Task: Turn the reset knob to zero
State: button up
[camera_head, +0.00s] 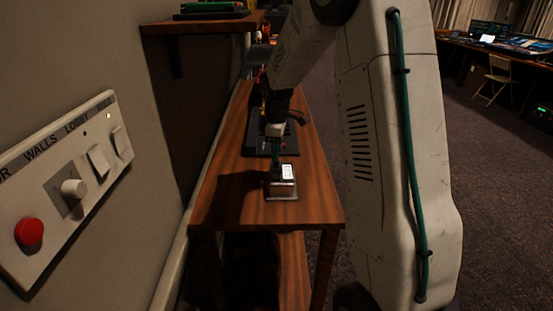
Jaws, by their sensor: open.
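A white wall panel (100,107) runs along the left wall, with a partly readable label strip that includes "WALLS" and "LOBBY". A round white knob (74,188) stands out from a grey plate on it. I cannot tell from the lettering whether it is the reset knob. My gripper (276,148) points down over the wooden table, well to the right of the panel. It is open; its fingertips are small and dark here. A small box with a white top (287,171) stands on the table just below it. I cannot tell whether they touch.
A red button (29,232) and two white rocker switches (98,161) share the panel. A dark device (258,142) lies farther back on the wooden table (230,207). A shelf (205,27) juts from the wall above. Carpet (490,180) is open to the right.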

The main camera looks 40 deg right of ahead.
aim_at(277, 164)
jog(key=shift+f, duration=1.75)
jog(key=shift+c, duration=0.3)
grip_shut()
